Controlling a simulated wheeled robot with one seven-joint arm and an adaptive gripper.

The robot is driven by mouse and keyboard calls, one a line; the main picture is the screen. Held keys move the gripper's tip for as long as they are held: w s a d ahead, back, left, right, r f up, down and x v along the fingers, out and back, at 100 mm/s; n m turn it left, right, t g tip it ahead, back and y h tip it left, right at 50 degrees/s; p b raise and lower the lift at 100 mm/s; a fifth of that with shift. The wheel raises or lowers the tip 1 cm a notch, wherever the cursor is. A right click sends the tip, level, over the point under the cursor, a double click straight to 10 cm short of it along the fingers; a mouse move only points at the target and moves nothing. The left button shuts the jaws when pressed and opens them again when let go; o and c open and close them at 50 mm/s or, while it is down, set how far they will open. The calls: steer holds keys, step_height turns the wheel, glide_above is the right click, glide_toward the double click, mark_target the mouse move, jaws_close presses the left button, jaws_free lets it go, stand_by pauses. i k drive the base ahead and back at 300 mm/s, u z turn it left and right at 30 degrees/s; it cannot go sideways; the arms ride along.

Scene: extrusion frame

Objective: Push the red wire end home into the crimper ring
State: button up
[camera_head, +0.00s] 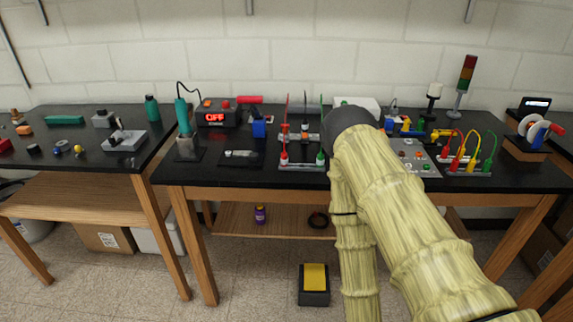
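My arm rises from the lower right and its dark joint ends over the middle of the bench. My gripper is not visible; the arm may hide it. A red wire (286,112) stands upright in a small rack (300,167) left of my arm, near a green-based wire (321,112). Which is the task's wire is unclear. A red-handled blue tool (259,128) may be the crimper; its ring cannot be made out.
A soldering iron (182,113) and a red-display unit (215,117) stand left. A grey panel (412,157), a signal tower (464,82) and a spool holder (528,142) stand right. A second bench (75,160) is at the left. Bare black bench lies around the left rack.

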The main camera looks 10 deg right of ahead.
mark_target(284, 160)
steer(key=k, duration=0.45)
steer(key=z, duration=1.75)
steer(key=i, duration=1.15)
steer(key=u, duration=2.55)
steer(key=i, duration=0.25)
steer(key=z, duration=0.15)
